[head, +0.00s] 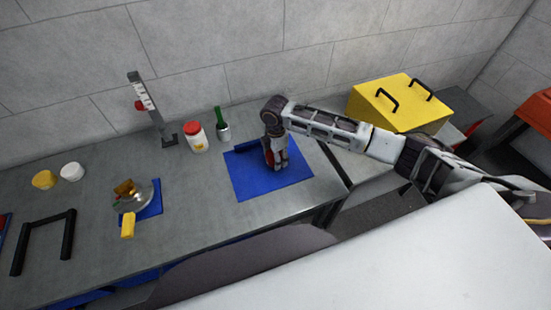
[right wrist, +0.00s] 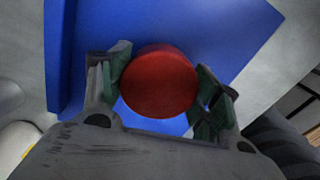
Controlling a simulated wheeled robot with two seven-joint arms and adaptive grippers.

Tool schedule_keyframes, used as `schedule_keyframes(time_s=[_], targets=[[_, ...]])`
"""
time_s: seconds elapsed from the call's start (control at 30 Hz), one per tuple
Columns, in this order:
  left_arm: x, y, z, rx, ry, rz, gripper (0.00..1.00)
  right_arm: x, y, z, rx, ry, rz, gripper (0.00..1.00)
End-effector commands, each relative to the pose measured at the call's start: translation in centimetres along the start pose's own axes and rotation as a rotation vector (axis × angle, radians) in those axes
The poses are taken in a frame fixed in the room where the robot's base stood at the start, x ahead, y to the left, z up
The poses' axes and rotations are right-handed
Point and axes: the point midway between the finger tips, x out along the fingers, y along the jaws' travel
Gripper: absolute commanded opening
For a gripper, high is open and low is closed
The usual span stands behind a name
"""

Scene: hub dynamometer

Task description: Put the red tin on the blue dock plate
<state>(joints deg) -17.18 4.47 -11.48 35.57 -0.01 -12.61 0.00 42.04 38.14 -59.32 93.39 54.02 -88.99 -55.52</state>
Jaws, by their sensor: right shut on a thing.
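The red tin (right wrist: 158,82) is round and sits between the fingers of my right gripper (right wrist: 160,90) in the right wrist view. In the head view the right gripper (head: 277,162) points down over the blue dock plate (head: 272,186), with only a little of the tin's red showing between the fingers. The gripper is shut on the tin. The plate (right wrist: 95,25) fills the background behind the tin in the right wrist view. I cannot tell whether the tin touches the plate. My left gripper is not in view.
A white jar with a red lid (head: 196,140) and a green-necked bottle (head: 222,128) stand left of the plate. A gauge stand (head: 150,105) is farther left. A glass dish (head: 135,197) sits on a small blue mat. A yellow case (head: 400,103) is at right.

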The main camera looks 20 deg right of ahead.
Motion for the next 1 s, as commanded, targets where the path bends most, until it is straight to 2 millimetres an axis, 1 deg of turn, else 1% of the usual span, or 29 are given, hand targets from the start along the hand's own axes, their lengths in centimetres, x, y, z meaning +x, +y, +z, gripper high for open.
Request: schedule_keyframes(time_s=[0.1,0.2,0.63,0.67,0.7,0.8,1.0], targets=[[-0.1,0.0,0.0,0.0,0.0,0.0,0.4,1.1,0.0,0.0,0.0,0.001,0.0,0.3],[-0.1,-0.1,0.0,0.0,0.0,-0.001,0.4,1.6,0.0,0.0,-0.001,0.001,0.001,0.3],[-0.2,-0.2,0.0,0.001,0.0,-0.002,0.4,1.9,0.0,-0.1,-0.001,0.001,0.0,0.3],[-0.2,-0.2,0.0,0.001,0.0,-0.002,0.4,1.9,0.0,-0.1,-0.001,0.001,0.0,0.65],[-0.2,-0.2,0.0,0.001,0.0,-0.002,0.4,1.9,0.0,-0.1,-0.001,0.001,0.0,0.7],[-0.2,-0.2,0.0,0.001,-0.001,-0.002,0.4,1.9,0.0,-0.1,-0.001,0.001,0.0,0.83],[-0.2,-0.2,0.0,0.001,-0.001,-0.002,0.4,1.9,0.0,0.0,-0.001,0.001,0.0,0.84]])
